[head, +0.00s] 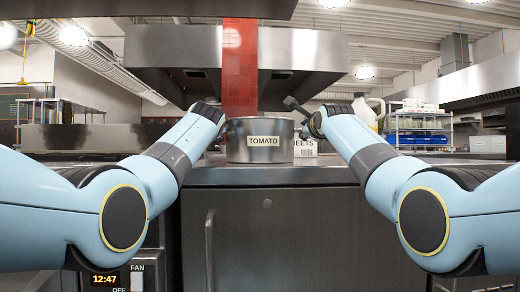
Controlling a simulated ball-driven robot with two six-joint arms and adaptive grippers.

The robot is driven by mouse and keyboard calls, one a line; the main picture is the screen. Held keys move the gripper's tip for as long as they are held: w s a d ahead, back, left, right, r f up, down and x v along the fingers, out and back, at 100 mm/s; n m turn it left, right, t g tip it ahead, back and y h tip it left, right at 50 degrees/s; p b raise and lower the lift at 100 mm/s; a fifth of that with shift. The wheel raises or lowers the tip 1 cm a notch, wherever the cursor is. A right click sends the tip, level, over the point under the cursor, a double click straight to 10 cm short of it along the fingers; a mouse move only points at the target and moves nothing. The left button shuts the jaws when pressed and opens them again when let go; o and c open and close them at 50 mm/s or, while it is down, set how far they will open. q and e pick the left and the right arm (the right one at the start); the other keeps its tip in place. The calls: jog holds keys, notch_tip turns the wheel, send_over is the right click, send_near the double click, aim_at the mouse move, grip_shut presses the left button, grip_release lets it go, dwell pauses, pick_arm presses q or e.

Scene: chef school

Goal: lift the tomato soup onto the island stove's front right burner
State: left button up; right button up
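A metal pot with a "TOMATO" label (262,153) stands upright in the middle of the head view, on or just above the dark counter (270,176). My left gripper (222,122) is at the pot's left side and my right gripper (302,122) is at its right side, both near rim height. My wrists and arms hide most of the fingers, so I cannot tell if they close on handles. No burner can be made out.
A metal hood (300,50) hangs above. A white jug (368,108) and a shelf with blue bins (421,138) are farther back right. A cabinet front (270,235) is below the counter.

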pick_arm(q)
jog(key=shift+w+a, duration=0.1)
jog(key=shift+w, duration=0.3)
pick_arm(e)
jog(key=shift+w, duration=0.4)
pick_arm(q)
jog(key=shift+c, duration=0.2)
pick_arm(e)
jog(key=shift+c, duration=0.2)
pick_arm(q)
jog(key=shift+c, duration=1.1)
pick_arm(e)
jog(key=shift+c, duration=1.2)
pick_arm(q)
grip_shut()
pick_arm(e)
grip_shut()
